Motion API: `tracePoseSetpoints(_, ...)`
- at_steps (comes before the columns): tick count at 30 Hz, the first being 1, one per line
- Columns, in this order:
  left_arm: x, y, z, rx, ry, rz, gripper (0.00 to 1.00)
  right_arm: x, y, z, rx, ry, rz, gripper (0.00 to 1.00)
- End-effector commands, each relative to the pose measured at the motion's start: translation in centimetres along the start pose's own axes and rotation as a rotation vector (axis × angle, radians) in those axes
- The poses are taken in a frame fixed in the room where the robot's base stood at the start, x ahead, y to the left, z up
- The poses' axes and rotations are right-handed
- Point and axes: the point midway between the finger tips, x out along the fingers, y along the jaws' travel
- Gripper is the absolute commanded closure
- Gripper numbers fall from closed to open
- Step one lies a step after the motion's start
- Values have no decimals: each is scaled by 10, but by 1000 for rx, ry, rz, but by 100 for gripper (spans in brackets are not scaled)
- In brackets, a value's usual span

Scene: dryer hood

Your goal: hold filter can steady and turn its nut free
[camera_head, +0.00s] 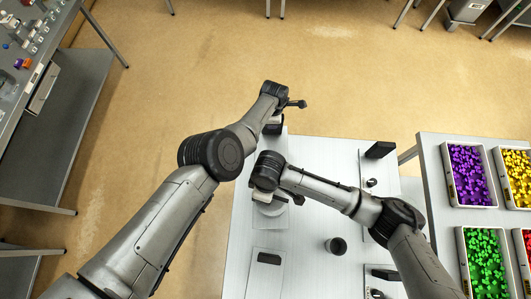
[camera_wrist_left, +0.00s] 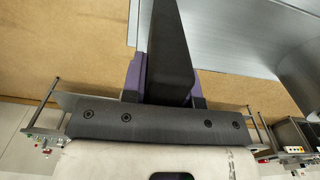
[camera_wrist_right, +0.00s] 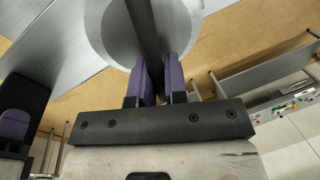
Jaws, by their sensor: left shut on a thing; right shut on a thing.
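A round silver body, which looks like the filter can (camera_head: 270,211), stands on the pale table under my right gripper (camera_head: 266,196). It shows as a silver disc (camera_wrist_right: 110,35) in the right wrist view and as a silver cylinder (camera_wrist_left: 304,75) at the right of the left wrist view. The purple-padded fingers of my right gripper (camera_wrist_right: 162,80) are shut on a dark bar (camera_wrist_right: 143,25) that crosses the disc. My left gripper (camera_wrist_left: 165,80) is shut on a dark tapering bar (camera_wrist_left: 170,40) at the table's far left corner. I cannot make out the nut.
A dark block (camera_head: 269,258) and a dark cup (camera_head: 336,246) are on the near table (camera_head: 310,215). Black fixtures (camera_head: 380,150) line its right side. Crates of purple (camera_head: 468,175) and green pieces (camera_head: 487,265) stand further right. A control bench (camera_head: 60,130) is at left.

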Motion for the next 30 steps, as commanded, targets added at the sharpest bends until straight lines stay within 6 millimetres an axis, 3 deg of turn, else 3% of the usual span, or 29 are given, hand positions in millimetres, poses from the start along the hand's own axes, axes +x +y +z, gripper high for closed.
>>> tracePoseSetpoints(12,-2,1,1,-1,-2,1,100,0,-6,-1,-191,-35,-1,100)
tracePoseSetpoints(30,-2,1,1,-2,-2,2,100,1,-7,0,-225,-42,-1,100)
